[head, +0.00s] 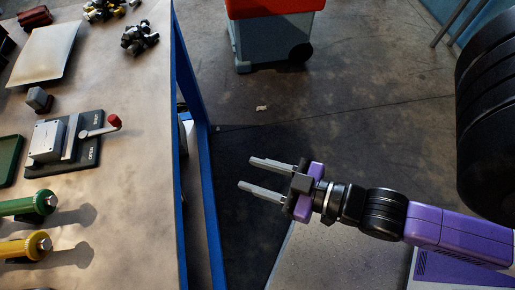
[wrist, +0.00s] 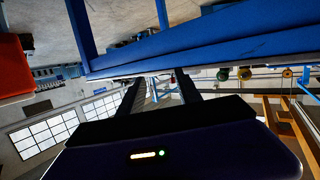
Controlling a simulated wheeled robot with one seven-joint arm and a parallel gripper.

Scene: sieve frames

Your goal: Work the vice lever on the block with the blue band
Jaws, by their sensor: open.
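A vice (head: 47,141) with a grey metal body sits on a dark base plate (head: 90,155) on the workbench, at the left of the head view. Its lever (head: 97,131) points right and ends in a red knob (head: 114,121). The plate bears printed words, one reading OPEN. I cannot make out a blue band on the vice. My gripper (head: 248,173) is open and empty, off the bench to the right of the vice, above the floor. Its two fingers point left toward the bench. The gripper also shows in the wrist view (wrist: 160,78).
The workbench (head: 130,200) has a blue edge (head: 190,130) between my gripper and the vice. A green cylinder (head: 25,204) and a yellow one (head: 22,247) lie in front of the vice. A small grey block (head: 39,99) stands behind it. A red-topped cart (head: 272,35) stands beyond.

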